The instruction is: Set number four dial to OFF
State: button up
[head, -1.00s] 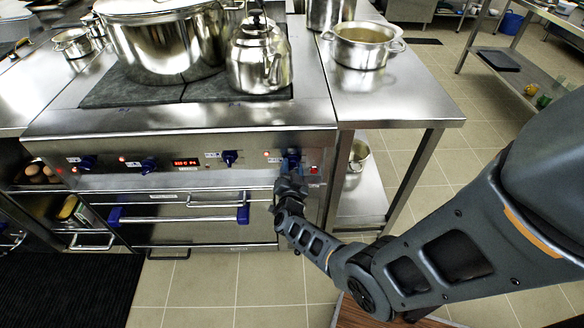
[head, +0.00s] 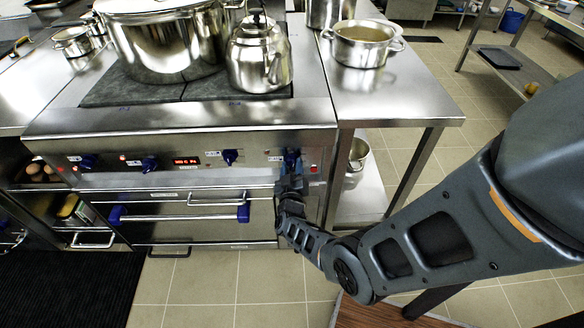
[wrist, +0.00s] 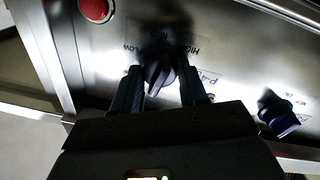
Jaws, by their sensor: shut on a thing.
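The number four dial (head: 291,154) is the rightmost dark blue knob on the stove's front panel, largely covered by my gripper (head: 291,177) in the head view. In the wrist view the dial (wrist: 160,73) sits between the two fingers of my gripper (wrist: 160,84), which is shut on it. LOW, MID and HIGH markings show around the dial, and a P-4 label is beside it. Fingers and shadow hide part of the dial, so I cannot read its exact setting. The OFF mark is hidden.
Other blue dials (head: 230,156) line the panel, with a red button (wrist: 96,9) near my gripper. A stockpot (head: 165,45) and kettle (head: 259,55) stand on top.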

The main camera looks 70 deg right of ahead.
jog(key=shift+n, duration=1.1)
jog(key=o, duration=1.1)
jog(key=shift+c, duration=0.2)
jog(key=p+v, duration=0.2)
jog(key=v, duration=0.5)
jog(key=shift+s+a, duration=0.15)
jog(key=shift+a, duration=0.2)
jog(key=shift+f, duration=0.1)
